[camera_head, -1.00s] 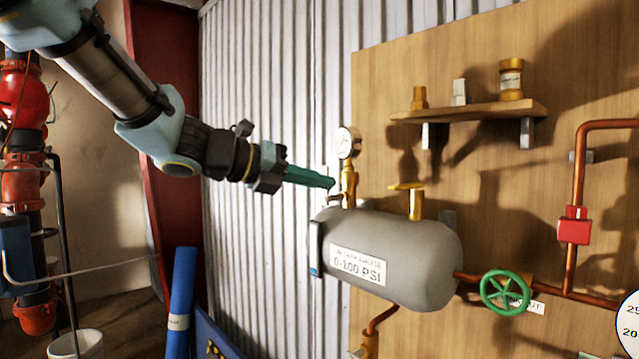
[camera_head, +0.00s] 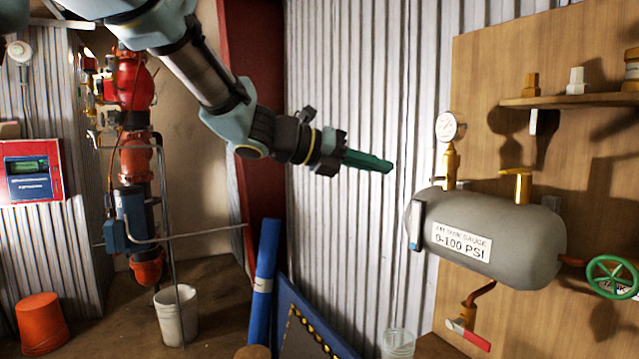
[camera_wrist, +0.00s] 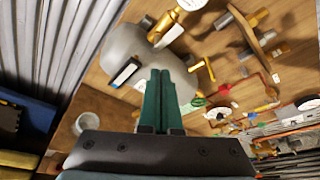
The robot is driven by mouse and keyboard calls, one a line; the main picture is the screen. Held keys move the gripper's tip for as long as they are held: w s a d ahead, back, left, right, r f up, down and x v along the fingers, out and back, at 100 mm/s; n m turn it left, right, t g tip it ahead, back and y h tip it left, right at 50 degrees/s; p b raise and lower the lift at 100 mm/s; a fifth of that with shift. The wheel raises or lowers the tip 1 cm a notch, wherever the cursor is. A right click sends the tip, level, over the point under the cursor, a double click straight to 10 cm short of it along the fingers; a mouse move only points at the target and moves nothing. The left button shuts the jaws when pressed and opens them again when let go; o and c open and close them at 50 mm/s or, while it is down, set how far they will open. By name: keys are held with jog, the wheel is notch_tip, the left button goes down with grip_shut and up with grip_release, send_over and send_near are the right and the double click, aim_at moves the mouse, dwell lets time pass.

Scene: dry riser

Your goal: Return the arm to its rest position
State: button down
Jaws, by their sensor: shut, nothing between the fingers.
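My gripper (camera_head: 388,166) is at the end of my arm, which reaches in from the upper left in the head view. Its green fingers are shut together with nothing between them. They point right, toward the pressure gauge (camera_head: 449,127) and the grey tank (camera_head: 490,225), with a clear gap between. In the wrist view my gripper (camera_wrist: 160,75) also shows its green fingers side by side. Behind them lie the grey tank (camera_wrist: 125,45) and the gauge (camera_wrist: 190,5).
A wooden board (camera_head: 490,60) carries the tank, a shelf (camera_head: 590,100) with brass fittings and a green valve wheel (camera_head: 612,278). Blue rolls (camera_head: 264,285), a white bucket (camera_head: 177,318), an orange bucket (camera_head: 42,322) and red riser pipes (camera_head: 135,80) stand at left. Corrugated wall (camera_head: 340,60) is behind my arm.

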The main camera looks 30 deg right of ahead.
jog(key=w+a+f+m+t+y, duration=0.2)
jog(key=w+a+f+m+y, duration=0.25)
jog(key=a+f, duration=0.65)
jog(key=w+a+f+m+t+y, duration=0.2)
jog(key=w+a+f+m+y, duration=0.3)
jog(key=a+f, duration=0.6)
jog(key=a+f+m+t+y, duration=0.1)
jog(key=a+f+m+y, duration=0.1)
jog(key=a+m, duration=0.5)
jog(key=s+a+f+m+y+b, duration=0.1)
jog(key=a+f+m, duration=0.4)
jog(key=a, duration=1.4)
jog(key=shift+s+a+f+m+t+y, duration=0.2)
jog(key=shift+a+f+m+t+y, duration=0.15)
jog(key=shift+m+y, duration=0.6)
jog(key=shift+r, duration=0.1)
